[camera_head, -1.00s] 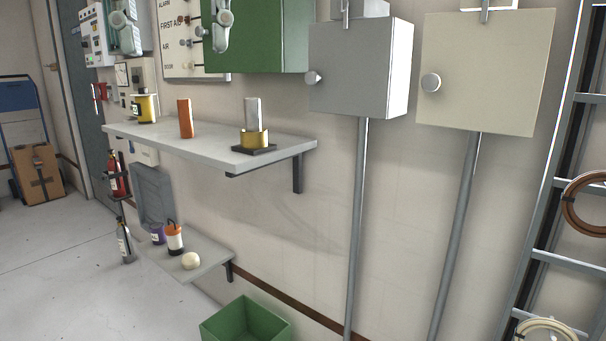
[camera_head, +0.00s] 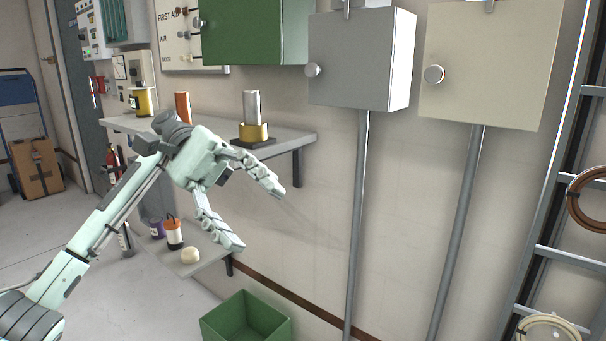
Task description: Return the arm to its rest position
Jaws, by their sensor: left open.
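My left arm comes in from the lower left of the head view. My left gripper (camera_head: 254,212) is open, its two fingers spread and pointing right and down, with nothing between them. It is in front of the upper wall shelf (camera_head: 290,134) and hides part of the shelf's front edge and part of the lower shelf area. My right gripper does not show.
The upper shelf carries a yellow can (camera_head: 143,101), an orange block (camera_head: 183,107) and a silver cylinder in a brass base (camera_head: 254,131). The lower shelf (camera_head: 214,255) holds a few items. A green bin (camera_head: 246,322) stands below. Grey (camera_head: 352,60) and cream (camera_head: 485,65) boxes hang right.

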